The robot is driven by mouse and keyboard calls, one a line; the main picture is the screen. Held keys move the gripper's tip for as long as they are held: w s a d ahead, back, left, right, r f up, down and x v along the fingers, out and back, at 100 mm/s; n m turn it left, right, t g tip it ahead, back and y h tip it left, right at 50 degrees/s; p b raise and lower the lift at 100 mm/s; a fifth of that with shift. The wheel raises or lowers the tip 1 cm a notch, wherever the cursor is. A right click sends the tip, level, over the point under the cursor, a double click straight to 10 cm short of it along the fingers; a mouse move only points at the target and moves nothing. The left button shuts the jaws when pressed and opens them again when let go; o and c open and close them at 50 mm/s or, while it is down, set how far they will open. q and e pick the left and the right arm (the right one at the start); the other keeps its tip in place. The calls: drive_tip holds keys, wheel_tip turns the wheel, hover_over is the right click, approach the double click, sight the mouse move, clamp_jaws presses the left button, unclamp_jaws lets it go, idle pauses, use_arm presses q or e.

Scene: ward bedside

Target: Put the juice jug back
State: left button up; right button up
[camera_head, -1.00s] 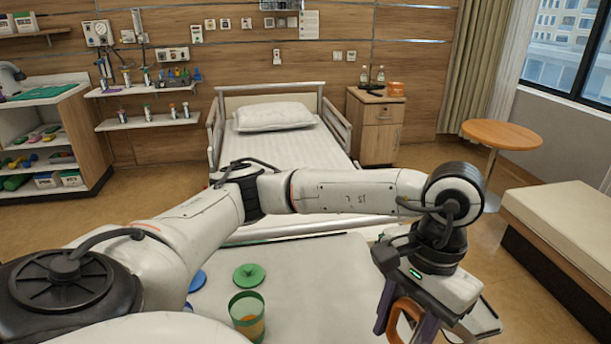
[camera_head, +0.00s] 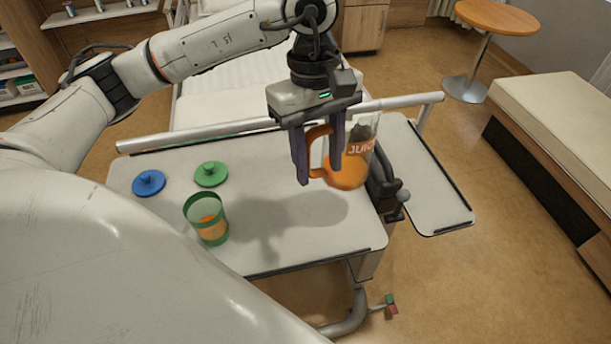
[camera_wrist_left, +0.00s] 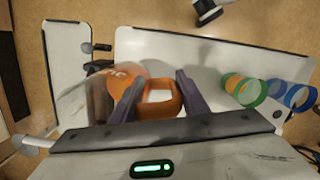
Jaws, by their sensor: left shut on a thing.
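The juice jug (camera_head: 352,165) is clear, with an orange "JUICE" label, orange juice low inside and an orange handle. My left gripper (camera_head: 318,172) is shut on the handle and holds the jug above the right part of the overbed table (camera_head: 265,255). A shadow lies on the tabletop below. In the left wrist view the handle (camera_wrist_left: 160,97) sits between the two fingers, with the jug body (camera_wrist_left: 104,90) to the left, partly blurred. My right gripper is not in view.
A lower side leaf (camera_head: 430,190) at right is bare. The bed's rail (camera_head: 200,132) runs behind the table.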

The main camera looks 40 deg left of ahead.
use_arm(q)
drive_tip(key=w+a+n+t+b, duration=0.2)
drive_tip(key=w+a+n+b, duration=0.15)
drive_tip(key=n, duration=1.05)
drive_tip(key=shift+n, duration=0.5)
drive_tip(key=f, duration=0.6)
drive_tip(key=f+p, duration=0.1)
drive_tip(key=f, duration=0.3)
drive_tip(key=shift+w+d, duration=0.3)
drive_tip(key=shift+w, duration=0.05)
drive_tip(key=shift+y, duration=0.3)
drive_tip(key=shift+f, duration=0.2)
drive_tip(key=o, duration=1.4)
